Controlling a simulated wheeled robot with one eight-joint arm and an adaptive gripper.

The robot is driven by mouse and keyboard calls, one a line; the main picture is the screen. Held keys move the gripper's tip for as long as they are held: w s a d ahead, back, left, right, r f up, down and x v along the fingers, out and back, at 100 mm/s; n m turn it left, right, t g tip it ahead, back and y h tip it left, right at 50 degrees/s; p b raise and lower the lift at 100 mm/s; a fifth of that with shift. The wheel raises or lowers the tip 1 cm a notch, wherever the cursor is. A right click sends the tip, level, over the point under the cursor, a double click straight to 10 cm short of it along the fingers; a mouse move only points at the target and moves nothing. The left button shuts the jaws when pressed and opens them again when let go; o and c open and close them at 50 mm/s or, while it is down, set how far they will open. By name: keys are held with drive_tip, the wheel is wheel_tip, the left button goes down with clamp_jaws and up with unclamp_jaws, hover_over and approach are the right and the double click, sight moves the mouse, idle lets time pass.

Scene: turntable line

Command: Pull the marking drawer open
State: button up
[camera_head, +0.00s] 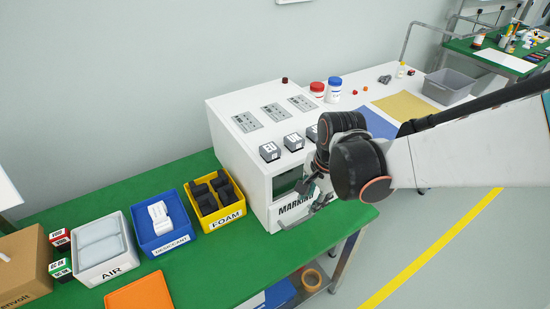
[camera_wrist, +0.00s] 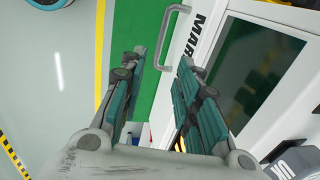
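The marking drawer's white front (camera_head: 293,205) carries the word MARKING, partly hidden by my gripper, low on the white machine. In the wrist view the white front (camera_wrist: 207,48) shows the letters MAR beside a dark window. A grey U-shaped handle (camera_wrist: 167,35) stands out from this front. My gripper (camera_wrist: 162,56) is open, its two fingers apart with nothing held. In the picture the handle's near end lies between the fingertips; I cannot tell whether they touch it. In the head view my gripper (camera_head: 314,194) is close in front of the machine. The drawer looks shut.
The yellow FOAM bin (camera_head: 224,219), blue DESICCANT bin (camera_head: 163,246) and white AIR bin (camera_head: 113,268) stand left on the green table (camera_head: 200,278). Floor lies open beyond the table's right edge.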

sight(304, 219)
drive_tip(key=f+b, duration=0.1)
drive_tip(key=f, duration=0.2)
drive_tip(key=w+f+b, duration=0.1)
drive_tip(key=f+b, duration=0.1)
drive_tip(key=f, duration=0.2)
drive_tip(key=a+f+b, duration=0.1)
drive_tip(key=f, duration=0.2)
drive_tip(key=shift+w+a+f, duration=0.1)
drive_tip(key=shift+w+f, duration=0.25)
clamp_jaws()
